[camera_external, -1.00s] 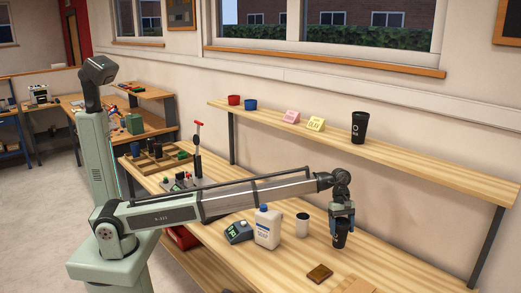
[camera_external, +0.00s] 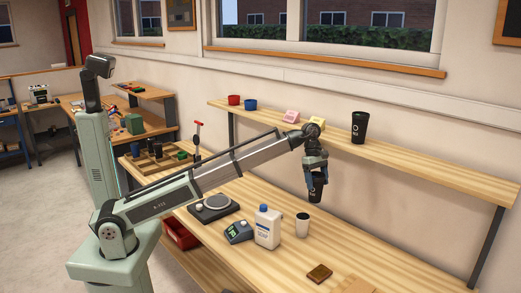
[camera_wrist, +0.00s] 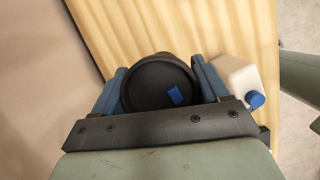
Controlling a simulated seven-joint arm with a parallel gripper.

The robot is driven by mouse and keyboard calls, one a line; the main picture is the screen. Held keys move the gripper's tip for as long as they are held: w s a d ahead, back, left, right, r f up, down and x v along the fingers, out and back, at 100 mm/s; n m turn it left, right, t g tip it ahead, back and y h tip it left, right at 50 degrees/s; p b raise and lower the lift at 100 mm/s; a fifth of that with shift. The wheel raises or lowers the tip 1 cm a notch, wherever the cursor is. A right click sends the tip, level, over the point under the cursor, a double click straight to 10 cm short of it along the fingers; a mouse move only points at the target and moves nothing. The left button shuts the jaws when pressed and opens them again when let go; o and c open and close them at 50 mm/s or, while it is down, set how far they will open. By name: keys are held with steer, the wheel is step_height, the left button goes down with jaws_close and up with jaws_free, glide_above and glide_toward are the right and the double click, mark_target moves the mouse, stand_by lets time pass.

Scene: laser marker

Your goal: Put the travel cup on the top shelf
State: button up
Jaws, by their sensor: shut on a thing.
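My gripper (camera_external: 315,174) is shut on a black travel cup (camera_external: 316,190) and holds it upright above the workbench, in front of and below the top shelf (camera_external: 430,173). In the wrist view the cup's round dark lid (camera_wrist: 155,85) with a small blue mark sits between the two blue fingers (camera_wrist: 158,88). Another tall black cup (camera_external: 358,127) with a light logo stands on the shelf, to the right of my gripper.

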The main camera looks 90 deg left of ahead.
steer(key=s+a+r+n+y, duration=0.1)
steer(key=s+a+r+n, duration=0.1)
steer(key=s+a+r, duration=0.4)
steer(key=s+a+r+n, duration=0.2)
steer(key=s+r+n, duration=0.15)
steer(key=s, duration=0.45)
steer(key=a+r+t, duration=0.1)
steer(key=a+r, duration=0.5)
steer(key=r, duration=0.1)
steer(key=shift+s+a, duration=0.3)
steer(key=shift+s, duration=0.1)
steer(key=s+a+r+n, duration=0.1)
steer(key=a+r, duration=0.2)
steer(key=s+a+r+n, duration=0.1)
steer(key=a+r, duration=0.2)
steer(key=s+a+r+n+y, duration=0.1)
steer(key=a+r, duration=0.1)
steer(key=a, duration=0.1)
steer(key=shift+s+r+t, duration=0.3)
steer(key=shift+s+r, duration=0.1)
steer(key=w+a+r+n+y, duration=0.2)
steer(key=a+r+n, duration=0.6)
steer(key=a, duration=0.7)
steer(key=shift+m, duration=0.45)
steer(key=shift+w+a+f, duration=0.1)
steer(key=shift+a+f, duration=0.05)
steer(key=shift+f, duration=4.05)
